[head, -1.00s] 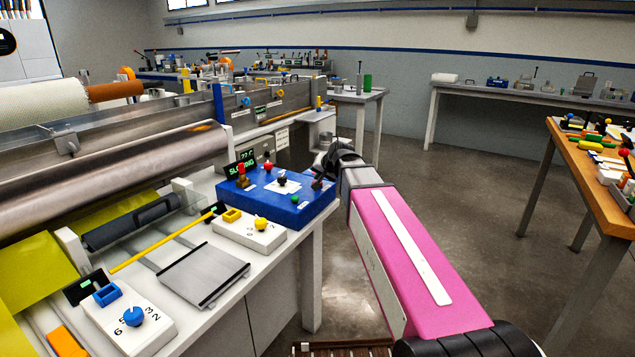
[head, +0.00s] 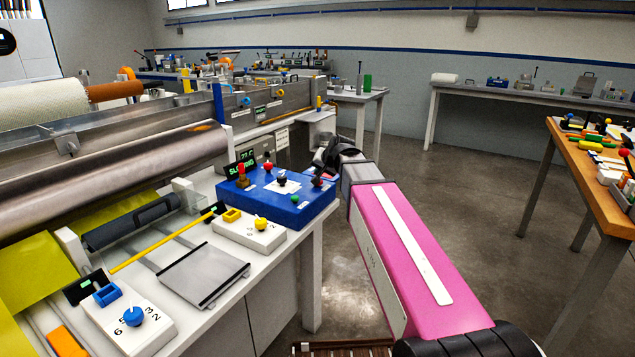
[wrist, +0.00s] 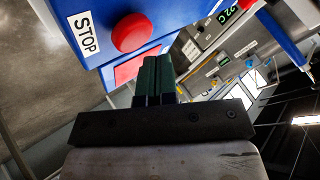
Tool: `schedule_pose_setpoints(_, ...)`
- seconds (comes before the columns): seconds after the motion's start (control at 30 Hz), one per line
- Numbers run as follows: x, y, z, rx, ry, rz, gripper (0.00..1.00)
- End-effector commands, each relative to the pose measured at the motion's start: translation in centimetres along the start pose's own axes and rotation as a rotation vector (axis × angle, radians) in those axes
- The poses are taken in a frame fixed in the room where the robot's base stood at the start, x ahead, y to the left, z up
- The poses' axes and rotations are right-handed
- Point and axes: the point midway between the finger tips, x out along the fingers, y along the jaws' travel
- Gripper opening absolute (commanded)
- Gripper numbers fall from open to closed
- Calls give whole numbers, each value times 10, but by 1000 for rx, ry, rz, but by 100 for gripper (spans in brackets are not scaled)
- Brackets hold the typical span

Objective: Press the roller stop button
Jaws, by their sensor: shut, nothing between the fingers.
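The stop button is a round red mushroom button (wrist: 132,32) on a blue box, with a white STOP label (wrist: 85,34) beside it in the wrist view. My gripper (wrist: 156,62) shows as dark green fingers, closed together and empty, just below and right of the button in that picture. I see a gap between the fingertips and the button in the picture; depth is hard to judge. In the head view the blue control box (head: 262,203) stands on the bench end, and my wrist is at its right side. The fingertips are largely hidden there.
The blue box also carries a red-topped lever (head: 241,176) and other knobs. A white box with a yellow knob (head: 261,224) and a metal plate (head: 203,276) lie in front. A steel roller (head: 110,180) is at left. The floor right of the bench is clear.

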Motion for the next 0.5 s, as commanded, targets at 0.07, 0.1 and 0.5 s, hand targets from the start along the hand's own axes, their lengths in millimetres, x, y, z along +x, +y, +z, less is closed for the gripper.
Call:
schedule_pose_setpoints(0.07, -2, -2, -2, 0, 0, 0, 0)
schedule_pose_setpoints(0.1, -4, -3, -3, 0, 1, 0, 0)
schedule_pose_setpoints(0.5, -27, -20, -20, -1, 2, 0, 0)
